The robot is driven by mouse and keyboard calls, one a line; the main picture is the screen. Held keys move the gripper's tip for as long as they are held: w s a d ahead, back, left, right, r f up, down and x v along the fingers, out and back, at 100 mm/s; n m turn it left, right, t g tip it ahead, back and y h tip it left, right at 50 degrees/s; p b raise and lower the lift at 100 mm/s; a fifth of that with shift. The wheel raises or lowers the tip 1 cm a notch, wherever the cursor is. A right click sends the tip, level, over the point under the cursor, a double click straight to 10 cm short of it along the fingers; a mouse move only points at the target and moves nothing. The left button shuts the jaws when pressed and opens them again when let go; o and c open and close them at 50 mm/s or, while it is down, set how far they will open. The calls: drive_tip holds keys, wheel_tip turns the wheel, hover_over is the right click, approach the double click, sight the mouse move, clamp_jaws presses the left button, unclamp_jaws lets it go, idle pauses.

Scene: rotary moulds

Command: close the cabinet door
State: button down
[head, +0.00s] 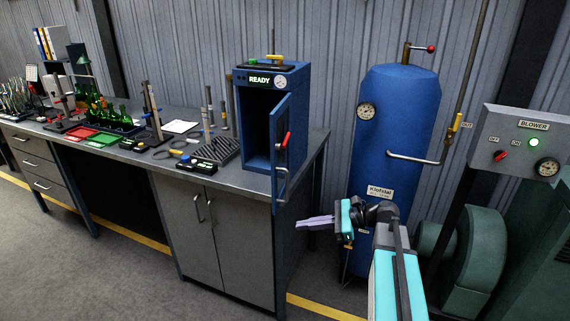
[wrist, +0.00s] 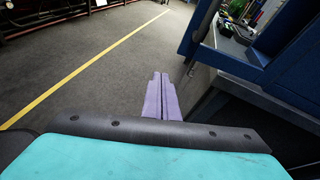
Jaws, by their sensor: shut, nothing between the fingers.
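The blue cabinet (head: 256,118) stands on the right end of the grey workbench, with a lit READY sign and a gauge on its top front. Its blue door (head: 294,130) is swung open toward the viewer and has a red-marked handle. A dark opening shows beside the door. My gripper (head: 300,222) is shut and empty, to the right of the bench and below the door, apart from it. In the wrist view the purple fingers (wrist: 161,98) lie together, and blue cabinet parts (wrist: 262,65) show at the right.
The workbench (head: 225,190) holds green bottles, red and green trays, and tools to the left. A tall blue tank (head: 393,130) stands behind my arm, with a green blower (head: 465,240) at the right. A yellow line (wrist: 90,60) crosses the open floor.

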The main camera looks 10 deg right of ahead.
sight(276, 159)
drive_tip(key=d+r+m+t+y, duration=0.1)
drive_tip(key=d+r, duration=0.2)
drive_tip(key=r, duration=0.7)
drive_tip(key=d+r+m+t+y, duration=0.1)
drive_tip(key=d+r, duration=0.3)
drive_tip(key=r, duration=0.6)
drive_tip(key=shift+s+d+r+m+t+y, duration=0.25)
drive_tip(key=shift+d+m+t+y, duration=0.05)
drive_tip(key=shift+y, duration=0.1)
drive_tip(key=shift+a, duration=0.15)
drive_tip(key=p+x, duration=0.2)
drive_tip(key=x, duration=1.1)
drive_tip(key=shift+p, duration=0.4)
drive_tip(key=shift+w+a, duration=0.2)
drive_tip(key=shift+a, duration=0.15)
